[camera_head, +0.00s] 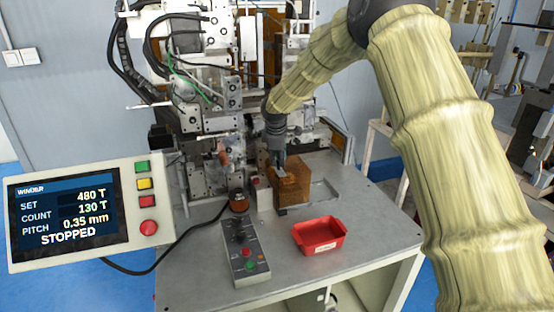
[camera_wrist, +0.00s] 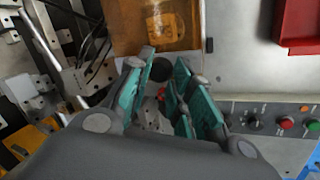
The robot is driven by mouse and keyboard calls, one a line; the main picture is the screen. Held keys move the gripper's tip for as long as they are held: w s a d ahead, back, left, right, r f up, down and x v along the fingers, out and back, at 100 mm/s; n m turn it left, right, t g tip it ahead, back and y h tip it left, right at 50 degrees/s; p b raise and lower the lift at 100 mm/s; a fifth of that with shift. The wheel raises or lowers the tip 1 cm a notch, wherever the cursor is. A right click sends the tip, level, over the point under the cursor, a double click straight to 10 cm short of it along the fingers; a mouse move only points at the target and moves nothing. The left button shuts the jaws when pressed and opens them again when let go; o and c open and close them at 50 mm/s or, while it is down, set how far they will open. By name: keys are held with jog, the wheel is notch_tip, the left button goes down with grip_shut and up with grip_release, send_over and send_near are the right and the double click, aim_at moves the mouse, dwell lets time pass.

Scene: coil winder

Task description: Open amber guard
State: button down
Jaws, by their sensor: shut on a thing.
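The amber guard (camera_head: 292,188) is a see-through orange-brown box on the winder's table, in front of the machine. It also shows at the top of the wrist view (camera_wrist: 155,25). My gripper (camera_head: 280,168) reaches down to the guard's upper left side. In the wrist view my gripper (camera_wrist: 167,66) has teal-padded fingers with a gap between them, beside the guard's near edge. It is shut on the guard. The exact place of contact is hard to make out. The guard appears to sit down on the table.
A red tray (camera_head: 320,235) and a grey control box (camera_head: 246,253) with knobs and buttons stand on the table's front. A display panel (camera_head: 68,212) reading STOPPED is at left. The winder (camera_head: 205,120) rises behind. The table's right side (camera_head: 375,215) is clear.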

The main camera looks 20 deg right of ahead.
send_near(305, 166)
jog(key=x, duration=0.5)
jog(key=shift+w+d+f, duration=0.1)
jog(key=shift+w+d, duration=0.15)
jog(key=shift+d, duration=0.05)
jog(key=c, duration=1.4)
grip_release()
jog(key=shift+o, duration=1.2)
jog(key=shift+w+d+f, duration=0.1)
jog(key=shift+w+f, duration=0.15)
jog(key=shift+w, duration=0.05)
jog(key=shift+w+d+f, duration=0.1)
jog(key=shift+w, duration=0.15)
jog(key=shift+r, duration=0.4)
jog(key=shift+r, duration=0.1)
jog(key=shift+r, duration=0.2)
jog(key=v, duration=1.1)
jog(key=shift+r, duration=0.15)
